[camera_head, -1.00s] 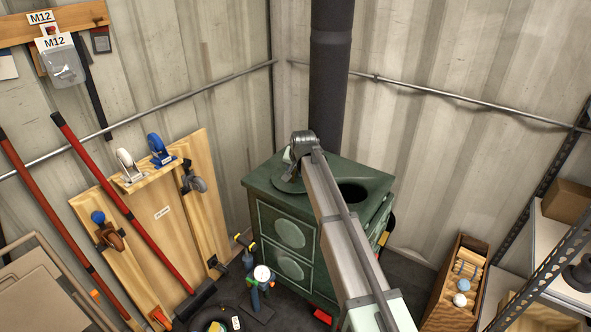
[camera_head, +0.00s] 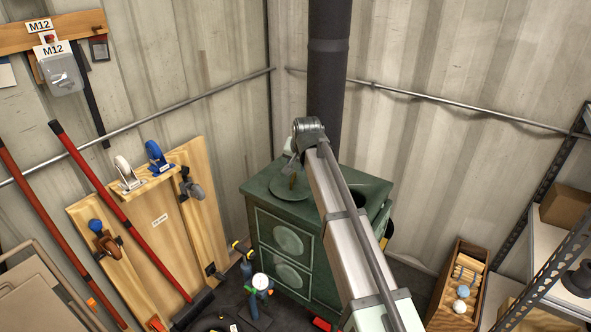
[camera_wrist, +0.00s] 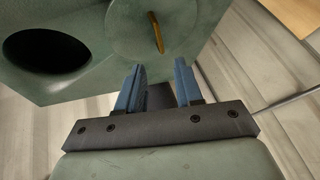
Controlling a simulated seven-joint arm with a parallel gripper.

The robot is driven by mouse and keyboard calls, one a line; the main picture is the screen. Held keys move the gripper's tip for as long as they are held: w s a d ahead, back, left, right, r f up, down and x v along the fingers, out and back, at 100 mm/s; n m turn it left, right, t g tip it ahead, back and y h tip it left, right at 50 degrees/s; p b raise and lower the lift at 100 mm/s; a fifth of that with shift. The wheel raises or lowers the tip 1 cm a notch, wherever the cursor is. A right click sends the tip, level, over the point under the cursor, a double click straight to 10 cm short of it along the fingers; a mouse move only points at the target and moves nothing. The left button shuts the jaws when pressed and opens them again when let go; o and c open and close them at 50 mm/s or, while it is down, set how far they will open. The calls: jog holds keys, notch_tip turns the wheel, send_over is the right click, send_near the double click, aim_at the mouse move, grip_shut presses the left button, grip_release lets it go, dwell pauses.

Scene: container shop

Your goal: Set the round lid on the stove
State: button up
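The green stove (camera_head: 268,188) stands in the corner, with a dark round opening (camera_head: 372,187) in its top, partly behind my arm. The opening also shows in the wrist view (camera_wrist: 45,50). The round green lid (camera_head: 288,190), with an upright brass-coloured handle (camera_head: 292,181), lies on the left part of the stove top. In the wrist view the lid (camera_wrist: 125,28) and its handle (camera_wrist: 156,32) are beyond my fingertips. I cannot tell what is under the lid. My gripper (camera_wrist: 158,68) is open, its blue fingers apart and empty, close to the lid but clear of the handle.
A dark stovepipe (camera_head: 328,90) rises behind the stove. A wooden board with casters (camera_head: 165,215) and red-handled tools (camera_head: 120,205) lean at the left. A wooden box (camera_head: 462,285) and a metal shelf (camera_head: 560,210) stand at the right.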

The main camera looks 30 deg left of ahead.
jog(key=shift+v, duration=0.9)
